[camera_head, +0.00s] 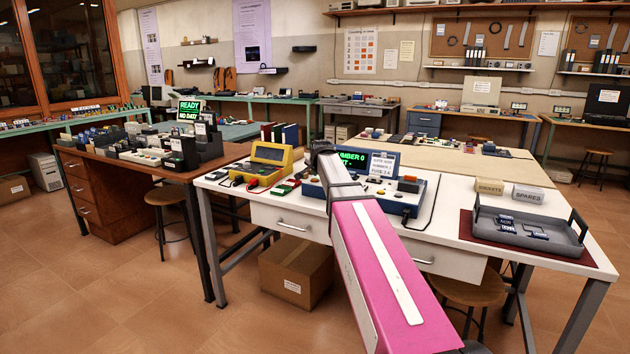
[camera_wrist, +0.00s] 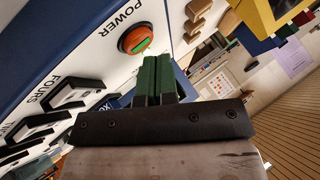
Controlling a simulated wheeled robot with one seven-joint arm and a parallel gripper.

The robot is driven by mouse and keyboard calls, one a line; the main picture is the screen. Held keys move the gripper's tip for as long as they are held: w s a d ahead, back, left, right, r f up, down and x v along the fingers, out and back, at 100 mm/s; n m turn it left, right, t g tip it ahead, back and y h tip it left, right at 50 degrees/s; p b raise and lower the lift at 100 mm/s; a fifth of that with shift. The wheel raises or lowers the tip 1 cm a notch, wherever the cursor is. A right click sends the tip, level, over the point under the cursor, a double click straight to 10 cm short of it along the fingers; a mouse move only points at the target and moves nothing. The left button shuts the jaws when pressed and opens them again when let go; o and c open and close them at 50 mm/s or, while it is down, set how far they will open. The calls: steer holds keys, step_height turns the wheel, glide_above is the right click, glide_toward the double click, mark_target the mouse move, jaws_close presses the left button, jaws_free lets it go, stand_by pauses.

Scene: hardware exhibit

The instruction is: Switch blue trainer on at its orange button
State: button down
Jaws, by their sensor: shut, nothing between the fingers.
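The blue trainer (camera_head: 425,207) stands on the white table, partly hidden by my pink arm. It has a pale panel, a blue edge and a dark screen (camera_head: 384,160) with green text, partly covered. In the wrist view its panel (camera_wrist: 75,60) fills the left, with the words POWER and FOURS. The round orange button (camera_wrist: 134,38) sits beside POWER, with a green bar across it. My gripper (camera_wrist: 157,58) has green fingers, shut and empty. The fingertips are just below and right of the button in the picture, seemingly apart from it. The head view does not show the fingertips clearly.
A yellow meter (camera_head: 268,165) with leads stands left of the trainer. A grey tray (camera_head: 530,238) with small parts and two boxes, one labelled SPARES (camera_head: 528,195), are to the right. A cardboard box (camera_head: 297,270) and stools are under the table.

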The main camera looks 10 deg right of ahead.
mark_target(316, 179)
steer(key=shift+r, duration=3)
